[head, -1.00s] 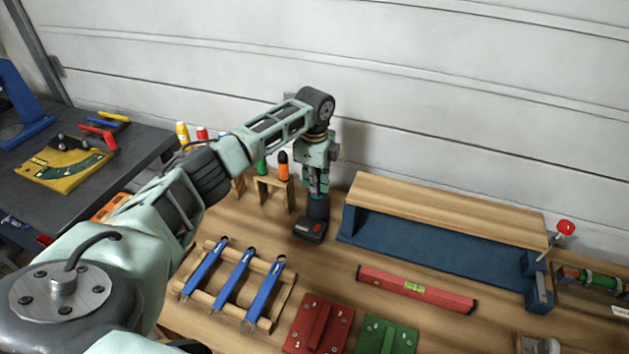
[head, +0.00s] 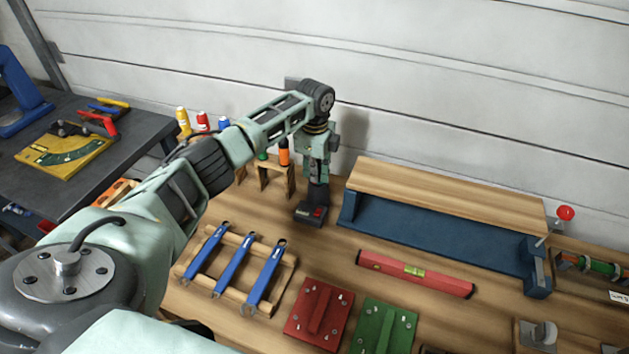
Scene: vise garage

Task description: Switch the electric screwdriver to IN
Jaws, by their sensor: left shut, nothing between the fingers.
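The electric screwdriver (head: 311,213) stands upright on the wooden bench, at the middle of the head view. Its dark base with a red patch shows, and a short dark stretch of its handle above that. My left gripper (head: 318,179) points down at its upper part and covers most of it. The left gripper is shut with nothing between its fingers. Whether the fingertips touch the screwdriver, and where its switch is set, cannot be made out. My right gripper is not in view.
A wooden rack with blue wrenches (head: 234,264) lies in front. A red level (head: 416,273), a red block (head: 318,314) and a green block (head: 384,327) lie to the right. A blue vise (head: 440,239) stands right of the screwdriver. A small wooden holder (head: 277,183) is close behind-left.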

